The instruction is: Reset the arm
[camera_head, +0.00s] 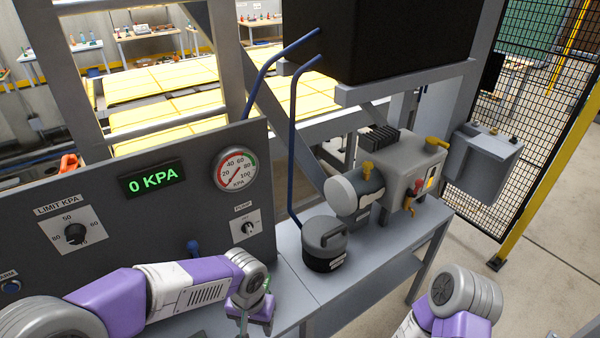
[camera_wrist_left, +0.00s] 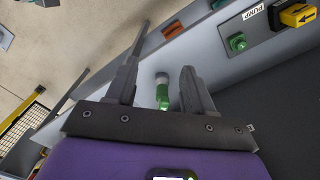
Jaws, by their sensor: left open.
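My left arm comes in from the lower left, in front of the grey control panel (camera_head: 110,215). My left gripper (camera_head: 258,312) is at the bottom of the head view, low before the panel's right end; its fingers are hard to make out there. In the left wrist view the left gripper (camera_wrist_left: 164,62) has its two dark fingers apart. A green fitting with a pale top (camera_wrist_left: 162,92) shows between them; I cannot tell whether they touch it. My right arm (camera_head: 462,295) shows at the lower right, its gripper out of view.
The panel carries a display (camera_head: 151,178) reading 0 KPA, a round gauge (camera_head: 235,169), a limit knob (camera_head: 75,233) and a pump knob (camera_head: 246,227). A dark canister (camera_head: 324,245) and grey pump (camera_head: 400,180) stand on the bench. Floor shows at right.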

